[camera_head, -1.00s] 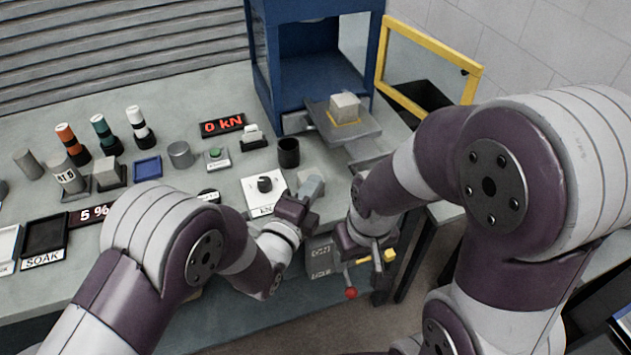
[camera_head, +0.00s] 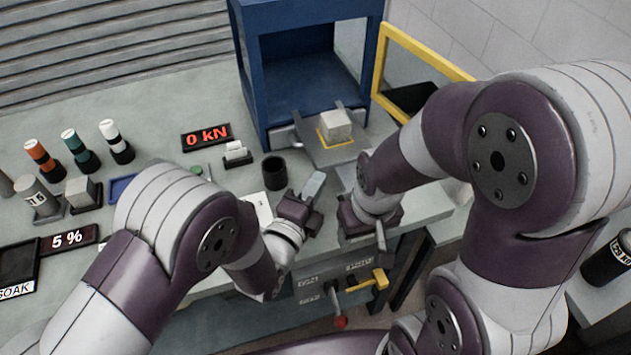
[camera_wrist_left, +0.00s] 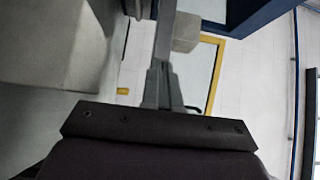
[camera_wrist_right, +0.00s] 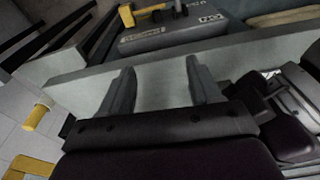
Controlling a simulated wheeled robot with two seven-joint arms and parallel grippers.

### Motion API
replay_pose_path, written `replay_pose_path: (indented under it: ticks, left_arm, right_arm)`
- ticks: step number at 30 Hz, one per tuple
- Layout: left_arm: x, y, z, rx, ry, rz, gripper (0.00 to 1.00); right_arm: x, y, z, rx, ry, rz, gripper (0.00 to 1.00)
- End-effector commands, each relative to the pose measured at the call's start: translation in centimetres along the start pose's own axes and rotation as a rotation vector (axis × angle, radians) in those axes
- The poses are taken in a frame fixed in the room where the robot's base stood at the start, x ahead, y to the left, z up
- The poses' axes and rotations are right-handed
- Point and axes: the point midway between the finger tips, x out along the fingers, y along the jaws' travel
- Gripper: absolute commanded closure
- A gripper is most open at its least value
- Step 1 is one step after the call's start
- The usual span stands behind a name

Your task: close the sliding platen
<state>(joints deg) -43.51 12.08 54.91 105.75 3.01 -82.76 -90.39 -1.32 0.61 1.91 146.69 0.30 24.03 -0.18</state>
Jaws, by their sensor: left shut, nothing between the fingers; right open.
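The sliding platen (camera_head: 322,152) is a grey plate with a yellow outline, jutting from the front of the blue press (camera_head: 300,85). A pale cube (camera_head: 336,125) sits on it; a similar cube (camera_wrist_left: 186,32) shows in the left wrist view beyond the fingers. My right gripper (camera_wrist_right: 160,85) is open and empty in the right wrist view, near the bench's front edge. In the head view its fingers are partly hidden by its wrist.
A yellow-framed guard (camera_head: 425,55) stands open right of the press. A black cup (camera_head: 274,173) and a 0 kN display (camera_head: 206,137) are on the bench left of the platen. A red-knobbed lever (camera_head: 340,321) and yellow handle (camera_head: 380,278) protrude below the bench front.

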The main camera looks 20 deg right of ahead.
Motion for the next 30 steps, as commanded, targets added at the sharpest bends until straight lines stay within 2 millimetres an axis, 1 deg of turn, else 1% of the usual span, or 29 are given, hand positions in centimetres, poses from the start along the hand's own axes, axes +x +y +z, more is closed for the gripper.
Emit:
replay_pose_path:
  ticks: [2,5,12,15,19,30]
  left_arm:
    - [0.1,0.0,0.1,0.000,0.000,0.000,1.00]
    - [0.9,0.2,0.8,-0.003,-0.002,-0.002,1.00]
    - [5.0,0.5,4.9,-0.003,-0.003,-0.003,1.00]
    - [6.2,0.3,6.1,-0.001,-0.001,-0.002,1.00]
    - [6.9,0.1,6.8,0.000,0.000,0.000,1.00]
    - [6.9,0.0,6.9,0.000,0.000,0.000,1.00]
  right_arm:
    - [0.1,0.0,0.0,0.000,0.000,0.000,0.38]
    - [0.5,0.0,0.1,0.000,0.000,0.000,0.38]
    - [2.4,0.0,0.3,0.000,0.000,0.000,0.38]
    - [2.9,0.0,0.3,0.000,0.000,0.000,0.38]
    - [3.0,0.0,0.3,0.000,0.000,0.000,0.38]
    - [3.0,0.0,0.3,0.000,0.000,0.000,0.38]
